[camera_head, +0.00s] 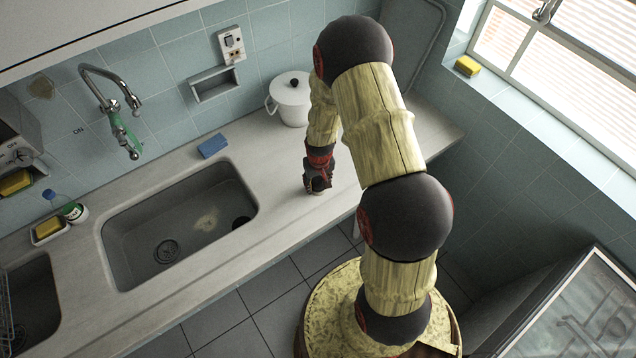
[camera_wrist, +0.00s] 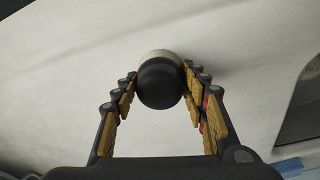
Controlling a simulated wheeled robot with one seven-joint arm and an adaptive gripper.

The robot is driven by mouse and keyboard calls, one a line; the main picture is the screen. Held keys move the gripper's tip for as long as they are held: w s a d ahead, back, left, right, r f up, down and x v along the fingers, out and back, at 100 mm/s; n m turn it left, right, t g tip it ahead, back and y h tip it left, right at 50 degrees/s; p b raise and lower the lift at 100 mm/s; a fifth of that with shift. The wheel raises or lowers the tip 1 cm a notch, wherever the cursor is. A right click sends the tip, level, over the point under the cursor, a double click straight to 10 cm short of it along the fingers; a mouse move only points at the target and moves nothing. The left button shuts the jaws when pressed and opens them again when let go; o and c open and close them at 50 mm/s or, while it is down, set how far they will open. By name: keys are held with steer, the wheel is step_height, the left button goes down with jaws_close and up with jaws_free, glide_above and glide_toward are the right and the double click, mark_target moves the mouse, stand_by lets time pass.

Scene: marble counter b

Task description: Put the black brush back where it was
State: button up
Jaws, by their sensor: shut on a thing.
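My gripper (camera_head: 318,182) is low over the pale counter (camera_head: 285,215), to the right of the sink. In the wrist view my gripper (camera_wrist: 159,80) has its two fingers on either side of the black brush (camera_wrist: 160,88), shut on it. The brush shows a round black top, with a pale band (camera_wrist: 158,55) past it. In the head view the brush is mostly hidden by the gripper. I cannot tell whether it touches the counter.
A sink (camera_head: 128,243) lies to the left, with a blue sponge (camera_head: 212,146) behind it. A white lidded pot (camera_head: 290,100) stands behind my gripper near the wall. The counter's front edge is close to my gripper. Bare counter lies around it.

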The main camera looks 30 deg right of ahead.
steer(key=o, duration=1)
steer(key=shift+o, duration=0.2)
steer(key=r, duration=0.4)
steer(key=s+r, duration=0.1)
steer(key=r, duration=0.2)
steer(key=r+p, duration=0.1)
steer(key=r, duration=0.3)
steer(key=shift+s+a+r, duration=0.15)
steer(key=shift+a+r, duration=0.1)
steer(key=shift+r, duration=0.1)
step_height(320, 180, up, 12)
steer(key=t, duration=0.1)
glide_above(319, 183)
steer(key=a, duration=0.3)
steer(key=s+a+r+n+t, duration=0.1)
steer(key=s+a+r, duration=0.25)
steer(key=r, duration=0.55)
steer(key=s+a+r+t, duration=0.1)
steer(key=s+a+r, duration=0.2)
steer(key=s+r, duration=0.3)
steer(key=s+a+r+n+t, duration=0.1)
steer(key=s+a+r, duration=0.3)
steer(key=s+r, duration=0.3)
steer(key=shift+s+a+r+y, duration=0.15)
steer(key=shift+s+y, duration=0.15)
steer(key=shift+s, duration=0.85)
